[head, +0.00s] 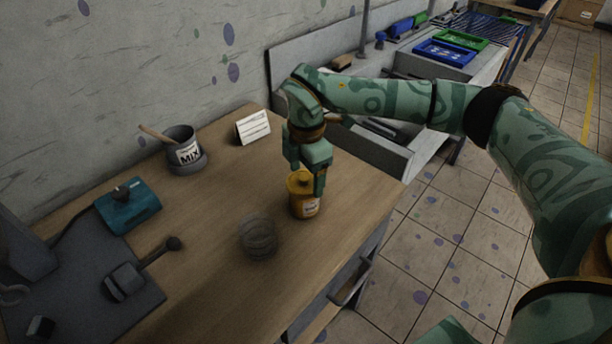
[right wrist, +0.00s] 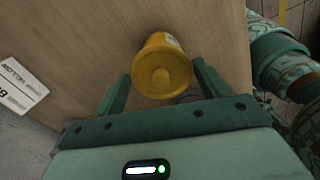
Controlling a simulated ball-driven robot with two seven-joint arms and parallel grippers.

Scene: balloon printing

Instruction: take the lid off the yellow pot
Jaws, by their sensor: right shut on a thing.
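The yellow pot (head: 304,207) stands upright on the wooden bench, with a white label on its side. My right gripper (head: 308,185) reaches down over the pot from above. The gripper hides part of the lid in the head view. My left gripper is not in view.
A grey MIX pot (head: 186,153) with a stick, a white card (head: 252,127) and a teal device (head: 128,206) stand further left. The bench (head: 215,215) is clear between them.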

